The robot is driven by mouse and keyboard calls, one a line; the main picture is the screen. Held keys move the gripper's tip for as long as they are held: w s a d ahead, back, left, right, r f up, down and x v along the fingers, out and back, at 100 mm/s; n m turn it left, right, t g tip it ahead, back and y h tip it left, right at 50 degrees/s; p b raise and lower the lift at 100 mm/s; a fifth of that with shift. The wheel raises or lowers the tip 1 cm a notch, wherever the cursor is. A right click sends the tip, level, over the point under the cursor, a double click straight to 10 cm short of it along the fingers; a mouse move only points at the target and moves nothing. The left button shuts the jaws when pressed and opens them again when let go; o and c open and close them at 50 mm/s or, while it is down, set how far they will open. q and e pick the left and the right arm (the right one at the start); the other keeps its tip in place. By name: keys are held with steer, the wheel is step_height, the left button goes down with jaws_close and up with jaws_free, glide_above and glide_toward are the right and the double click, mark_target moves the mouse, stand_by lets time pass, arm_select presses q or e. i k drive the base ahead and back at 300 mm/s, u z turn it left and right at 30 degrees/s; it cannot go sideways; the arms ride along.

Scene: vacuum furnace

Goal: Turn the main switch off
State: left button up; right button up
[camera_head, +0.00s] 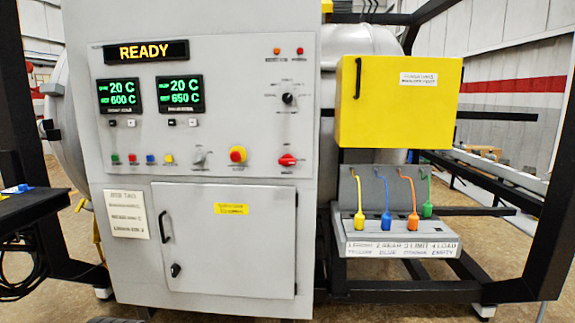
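The grey control panel (225,135) faces me on the front of the furnace. A red rotary switch (287,160) sits at its lower right, with its red handle lying roughly horizontal; it looks like the main switch, but its small label is too blurred to read. To its left are a red push button on a yellow base (238,155) and a grey knob (199,157). A sign (147,52) at the top reads READY, and two green displays (122,97) are lit. Neither gripper shows in this view, so nothing is seen touching the panel.
Below the panel is a shut cabinet door (225,240) with a black handle. A yellow box (400,102) hangs at the right, above a grey rack (395,228) with several coloured plugs. Black frame posts stand at both sides. The space before the panel looks clear.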

mark_target(288, 161)
steer(key=k, duration=0.6)
steer(key=z, duration=0.65)
steer(key=i, duration=1.75)
steer(key=u, duration=0.7)
